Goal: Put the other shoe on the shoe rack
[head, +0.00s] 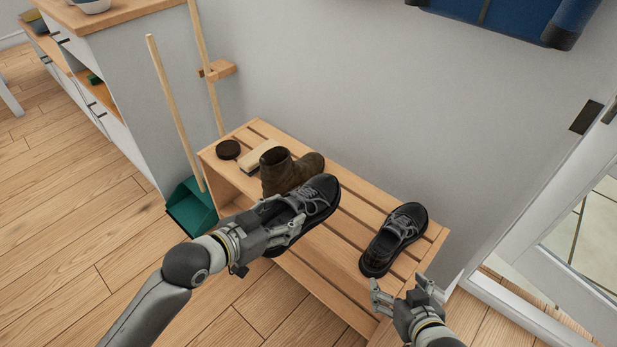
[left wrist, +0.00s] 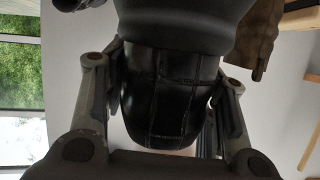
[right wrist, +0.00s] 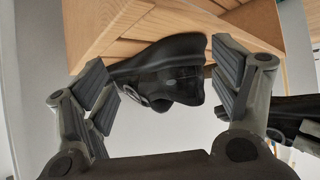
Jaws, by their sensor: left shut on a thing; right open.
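The wooden slatted shoe rack (head: 345,218) stands against the wall. One black lace-up shoe (head: 315,200) is in my left gripper (head: 285,222), over the middle of the rack beside a brown boot. In the left wrist view my left gripper (left wrist: 162,105) is shut around the black shoe's heel (left wrist: 170,95). I cannot tell whether this shoe touches the slats. The other black shoe (head: 395,240) rests on the right end of the rack and also shows in the right wrist view (right wrist: 170,72). My right gripper (head: 408,291) is open and empty, just in front of that shoe.
A brown boot (head: 287,172), a brush (head: 259,157) and a round dark tin (head: 228,150) sit on the rack's left part. A green dustpan (head: 192,207) and wooden handles stand to the left. A door frame (head: 530,300) is at the right.

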